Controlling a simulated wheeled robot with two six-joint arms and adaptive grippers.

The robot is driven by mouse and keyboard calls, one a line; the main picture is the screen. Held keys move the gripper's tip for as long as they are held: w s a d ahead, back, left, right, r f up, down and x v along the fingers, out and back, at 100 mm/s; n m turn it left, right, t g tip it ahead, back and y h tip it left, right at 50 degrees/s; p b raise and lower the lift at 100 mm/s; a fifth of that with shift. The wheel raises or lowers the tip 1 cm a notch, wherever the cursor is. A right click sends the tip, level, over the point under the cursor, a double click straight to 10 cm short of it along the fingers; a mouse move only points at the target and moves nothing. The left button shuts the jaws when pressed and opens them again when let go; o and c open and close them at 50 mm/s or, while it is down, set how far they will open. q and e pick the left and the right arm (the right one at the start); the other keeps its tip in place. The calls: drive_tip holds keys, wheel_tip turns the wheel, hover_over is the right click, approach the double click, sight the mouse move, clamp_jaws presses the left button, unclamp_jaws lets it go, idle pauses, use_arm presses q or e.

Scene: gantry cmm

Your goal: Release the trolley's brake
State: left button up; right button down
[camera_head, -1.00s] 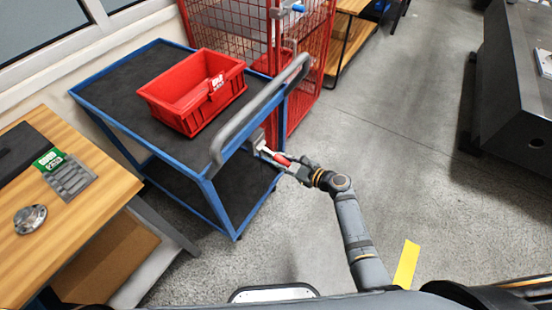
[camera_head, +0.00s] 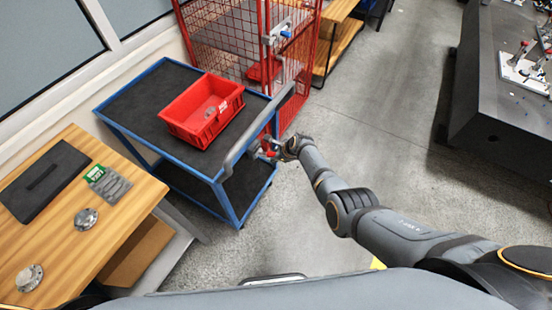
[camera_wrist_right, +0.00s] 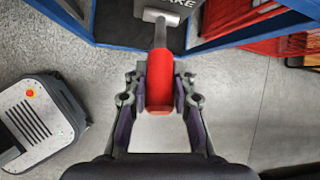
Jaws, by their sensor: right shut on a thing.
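The blue-framed trolley (camera_head: 196,171) with dark decks and a grey push handle (camera_head: 236,146) stands left of centre in the head view. Its brake lever has a red grip (camera_wrist_right: 160,72) on a grey shaft. The shaft runs to a light plate under a label partly reading "AKE". My right gripper (camera_wrist_right: 159,92) is shut on the red grip, one finger on each side. In the head view my right gripper (camera_head: 277,149) is at the trolley's handle end, and the lever is small and partly hidden there. My left gripper is not in view.
A red bin (camera_head: 203,125) sits on the trolley's top deck. A red mesh cage (camera_head: 300,75) stands close behind the trolley. A wooden bench (camera_head: 60,233) is at left and a dark block table (camera_head: 490,110) at right. The floor (camera_head: 375,120) between is clear.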

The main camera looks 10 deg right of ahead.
drive_tip(key=shift+w+a+r, duration=0.15)
drive_tip(key=shift+r, duration=0.1)
idle(0.4)
drive_tip(key=c, duration=1.3)
unclamp_jaws()
drive_tip(key=shift+o, duration=1)
drive_tip(key=v, duration=1.2)
drive_tip(key=shift+w+a, duration=0.15)
drive_tip(key=shift+a, duration=0.15)
